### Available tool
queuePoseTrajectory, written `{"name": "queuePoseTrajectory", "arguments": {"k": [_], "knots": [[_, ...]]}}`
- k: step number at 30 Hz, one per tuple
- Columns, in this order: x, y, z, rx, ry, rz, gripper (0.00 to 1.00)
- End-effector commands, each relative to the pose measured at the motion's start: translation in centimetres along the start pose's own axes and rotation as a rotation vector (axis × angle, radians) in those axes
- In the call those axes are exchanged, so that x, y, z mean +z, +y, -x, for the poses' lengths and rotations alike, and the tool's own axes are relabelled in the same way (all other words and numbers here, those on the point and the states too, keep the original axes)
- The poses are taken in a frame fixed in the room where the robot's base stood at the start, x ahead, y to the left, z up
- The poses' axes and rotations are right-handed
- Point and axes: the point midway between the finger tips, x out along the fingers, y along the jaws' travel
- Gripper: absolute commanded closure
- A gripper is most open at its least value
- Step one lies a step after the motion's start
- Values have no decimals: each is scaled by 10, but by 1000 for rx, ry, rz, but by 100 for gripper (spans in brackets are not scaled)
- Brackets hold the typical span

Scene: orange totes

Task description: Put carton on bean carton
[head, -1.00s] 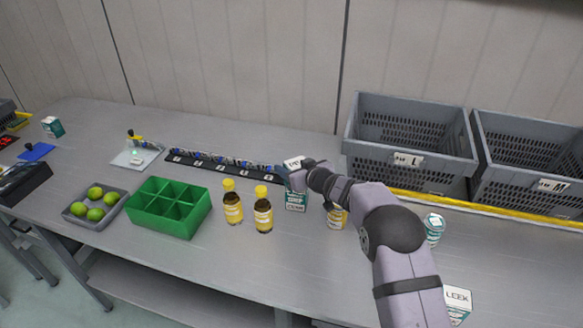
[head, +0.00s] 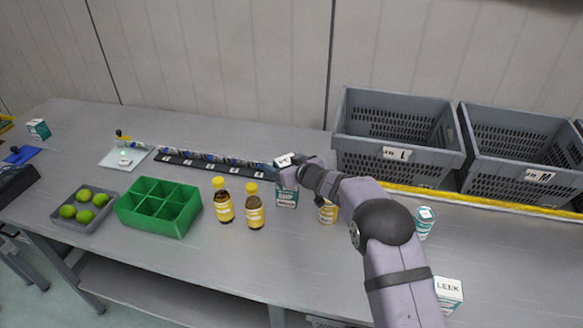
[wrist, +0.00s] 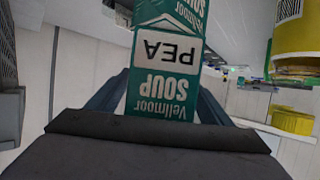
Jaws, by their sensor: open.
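A teal and white carton labelled PEA (wrist: 172,55) fills the middle of the wrist view, upside down, between my gripper's two fingers. My gripper (head: 291,166) is open around it. In the head view the carton's white top (head: 283,160) shows at the gripper, above a second teal and white soup carton (head: 286,198) standing on the table. A tilted teal soup face (wrist: 165,12) also shows past the PEA carton in the wrist view. The lower carton's flavour name is too small to read. My gripper hides most of the join between the two cartons.
A yellow-labelled can (head: 327,212) stands just right of the stack, partly behind my arm. Two yellow-capped bottles (head: 254,207) stand to the left, beside a green divided box (head: 160,222). Grey crates L (head: 397,153) and M (head: 535,175) are at the back right.

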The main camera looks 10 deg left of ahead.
Motion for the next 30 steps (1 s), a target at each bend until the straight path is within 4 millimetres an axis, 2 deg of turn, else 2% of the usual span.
{"name": "queuePoseTrajectory", "arguments": {"k": [8,21,30], "knots": [[2,1,21,1,-1,-1,27],[1,1,85,2,1,0,27],[1,1,114,1,0,0,27]]}}
